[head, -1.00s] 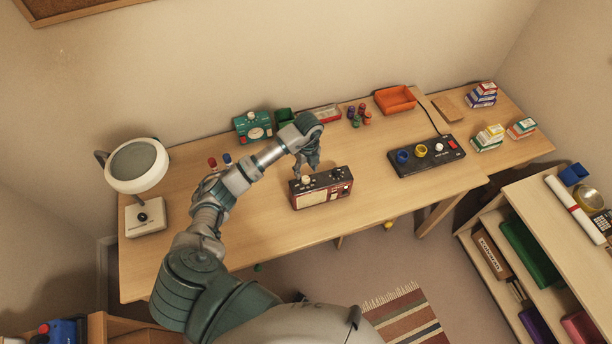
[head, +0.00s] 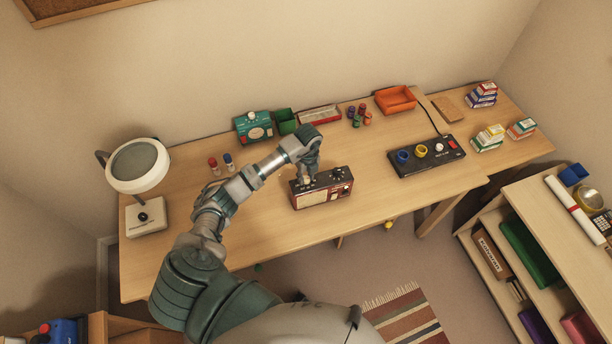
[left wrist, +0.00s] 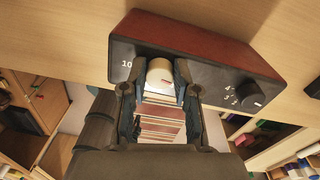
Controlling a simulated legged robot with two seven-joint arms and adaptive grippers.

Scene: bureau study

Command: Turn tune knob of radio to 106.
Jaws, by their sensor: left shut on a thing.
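The radio (head: 325,190) is a dark box with a reddish-brown body and a pale front panel, standing on the desk. In the left wrist view its dark top face (left wrist: 205,65) carries a cream knob (left wrist: 160,74) with a small red mark. A printed "10" shows left of that knob; the rest of the scale is hidden. A smaller black knob (left wrist: 250,94) with numbers sits to the right. My left gripper (head: 309,178) comes down from above and is shut on the cream knob, one finger on each side. My right gripper is in neither view.
A green radio-like box (head: 252,127), an orange tray (head: 395,100) and a black panel with coloured rings (head: 427,157) stand farther back. A white lamp (head: 146,217) is at the left.

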